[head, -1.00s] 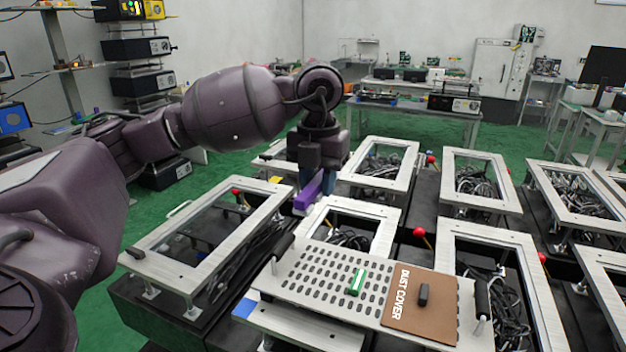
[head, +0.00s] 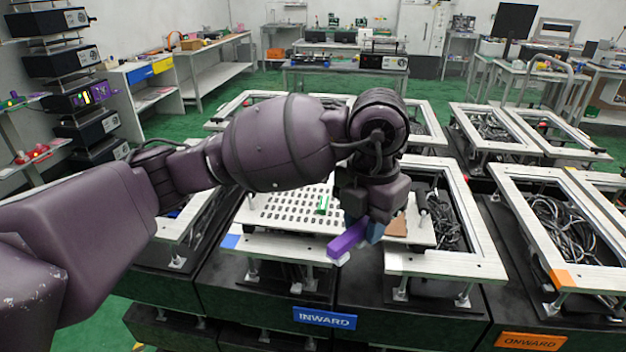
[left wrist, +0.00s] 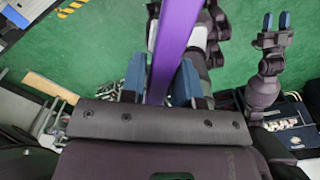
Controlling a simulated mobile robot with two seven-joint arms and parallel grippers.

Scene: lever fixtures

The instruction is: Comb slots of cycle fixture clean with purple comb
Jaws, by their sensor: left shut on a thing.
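The purple comb (head: 347,239) is a long bar held in my left gripper (head: 366,222), in front of the slotted plate. In the left wrist view the comb (left wrist: 175,42) runs up between the two blue fingers of my left gripper (left wrist: 160,82). The pale plate (head: 272,207) has rows of dark slots, partly hidden by my left arm. A green-and-white piece (head: 323,205) lies on it, and a brown cover (head: 398,227) shows at its right. No label reading "cycle" is visible. My right gripper (left wrist: 276,20) shows in the left wrist view, fingers apart and empty.
A blue INWARD sign (head: 325,318) is on the dark base below the plate. An orange ONWARD sign (head: 532,342) is at lower right. Metal frames (head: 480,250) with cables inside stand right and behind. Green floor (head: 205,105) is open farther back.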

